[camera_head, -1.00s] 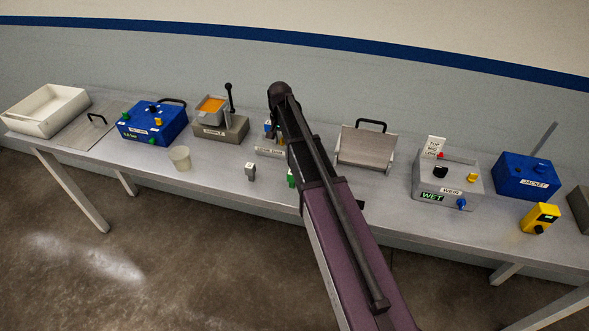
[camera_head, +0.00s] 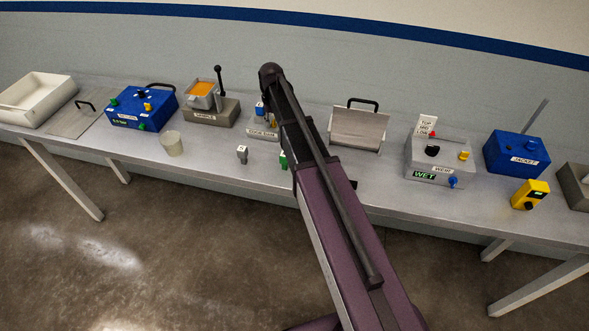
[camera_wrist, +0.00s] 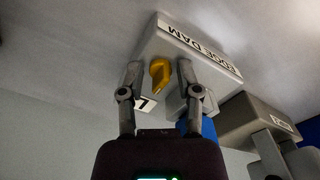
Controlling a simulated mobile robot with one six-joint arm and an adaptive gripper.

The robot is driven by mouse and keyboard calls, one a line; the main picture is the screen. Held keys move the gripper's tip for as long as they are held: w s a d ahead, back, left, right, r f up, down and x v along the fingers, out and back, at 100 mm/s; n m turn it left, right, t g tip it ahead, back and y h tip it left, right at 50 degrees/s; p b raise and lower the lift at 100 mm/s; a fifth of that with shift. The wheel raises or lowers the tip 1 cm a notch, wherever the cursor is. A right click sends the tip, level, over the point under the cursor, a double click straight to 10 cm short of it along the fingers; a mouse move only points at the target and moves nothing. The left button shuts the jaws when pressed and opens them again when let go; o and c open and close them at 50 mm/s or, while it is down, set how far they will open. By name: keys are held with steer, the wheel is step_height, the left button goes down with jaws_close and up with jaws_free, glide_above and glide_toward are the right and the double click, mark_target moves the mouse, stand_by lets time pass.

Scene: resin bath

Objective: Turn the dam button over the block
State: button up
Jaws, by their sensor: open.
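The grey block labelled EDGE DAM (camera_wrist: 205,62) fills the upper middle of the wrist view. A yellow knob-like button (camera_wrist: 160,74) stands out from its face. My gripper (camera_wrist: 158,68) is open, with one finger on each side of the yellow button; I cannot tell whether either finger touches it. A small white tag marked L (camera_wrist: 146,103) shows below the button. In the head view the edge dam block (camera_head: 258,133) stands on the bench, partly hidden behind my arm, with blue and yellow parts on top. My gripper is hidden there.
Near the block stand a small grey piece (camera_head: 242,155), a green piece (camera_head: 283,161) and a cup (camera_head: 172,143). The sample stand (camera_head: 212,114) is to the left, a handled metal plate (camera_head: 357,130) to the right. The bench front (camera_head: 215,168) has free room.

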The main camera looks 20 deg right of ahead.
mark_target(275, 124)
steer(key=n, duration=0.5)
steer(key=shift+d+n, duration=0.1)
steer(key=shift+n, duration=0.3)
steer(key=n, duration=0.4)
steer(key=shift+w+d+n, duration=0.1)
steer(key=shift+n, duration=0.3)
steer(key=shift+r+n, duration=0.15)
steer(key=shift+n, duration=0.15)
step_height(275, 124, up, 13)
steer(key=p, duration=1.4)
steer(key=s+f+m+b, duration=0.5)
steer(key=s+m, duration=0.1)
steer(key=s, duration=0.7)
steer(key=s+f+m+b, duration=0.5)
steer(key=s+m, duration=0.1)
steer(key=s, duration=0.7)
steer(key=shift+a+b, duration=0.25)
steer(key=shift+b, duration=0.15)
